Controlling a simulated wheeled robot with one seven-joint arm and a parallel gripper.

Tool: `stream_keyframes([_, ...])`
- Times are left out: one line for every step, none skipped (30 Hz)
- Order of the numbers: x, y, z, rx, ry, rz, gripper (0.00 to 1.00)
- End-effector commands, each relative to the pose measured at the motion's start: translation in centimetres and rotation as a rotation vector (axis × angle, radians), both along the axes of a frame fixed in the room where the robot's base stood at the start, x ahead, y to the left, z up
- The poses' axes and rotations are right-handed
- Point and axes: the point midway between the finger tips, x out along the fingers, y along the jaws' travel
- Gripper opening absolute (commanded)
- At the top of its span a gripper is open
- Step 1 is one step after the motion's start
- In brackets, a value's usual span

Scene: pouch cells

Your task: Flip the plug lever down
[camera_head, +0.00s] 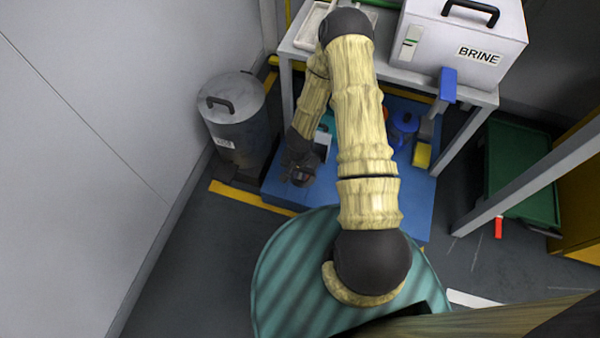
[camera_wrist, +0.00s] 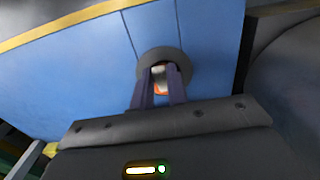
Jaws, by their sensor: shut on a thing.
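My gripper (camera_wrist: 160,72) is low over the blue platform, its two dark fingers shut on a small pale and orange part (camera_wrist: 159,79). This part sits at a round grey fitting (camera_wrist: 183,58) on the blue surface and looks like the plug lever, though the fingers hide most of it. In the head view my gripper (camera_head: 301,176) is at the left side of the blue platform (camera_head: 377,196). I cannot tell the lever's angle from these views.
A grey lidded bin (camera_head: 236,118) stands close to the left of my gripper. A white BRINE box (camera_head: 462,38) with a blue part (camera_head: 447,85) below it stands on the table above the platform. A yellow block (camera_head: 422,155) and a green crate (camera_head: 520,175) lie to the right.

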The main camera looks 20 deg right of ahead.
Motion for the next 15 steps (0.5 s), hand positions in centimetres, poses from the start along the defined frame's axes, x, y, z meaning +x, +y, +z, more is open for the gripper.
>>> stream_keyframes([-0.1, 0.0, -0.2, -0.005, -0.004, 0.002, 0.00])
stream_keyframes([-0.1, 0.0, -0.2, -0.010, -0.007, 0.001, 0.00])
stream_keyframes([-0.2, 0.0, -0.3, -0.018, -0.013, 0.003, 0.00])
stream_keyframes([-0.3, 0.0, -0.4, -0.025, -0.019, 0.002, 0.00])
stream_keyframes([-0.4, 0.0, -0.5, -0.033, -0.027, 0.004, 0.00])
stream_keyframes([-0.4, 0.0, -0.6, -0.044, -0.040, 0.004, 0.00])
stream_keyframes([-0.5, 0.0, -0.7, -0.052, -0.050, 0.004, 0.00])
stream_keyframes([-0.5, 0.1, -0.8, -0.061, -0.063, 0.004, 0.00])
stream_keyframes([-0.6, 0.1, -0.9, -0.072, -0.081, 0.004, 0.00])
stream_keyframes([-0.6, 0.2, -0.9, -0.082, -0.095, 0.004, 0.00])
stream_keyframes([-0.6, 0.2, -1.0, -0.091, -0.109, 0.003, 0.00])
stream_keyframes([-0.7, 0.2, -1.0, -0.104, -0.127, 0.003, 0.00])
stream_keyframes([-0.7, 0.3, -1.1, -0.113, -0.140, 0.003, 0.00])
stream_keyframes([-0.7, 0.3, -1.1, -0.123, -0.154, 0.003, 0.00])
stream_keyframes([-0.8, 0.3, -1.2, -0.136, -0.173, 0.004, 0.00])
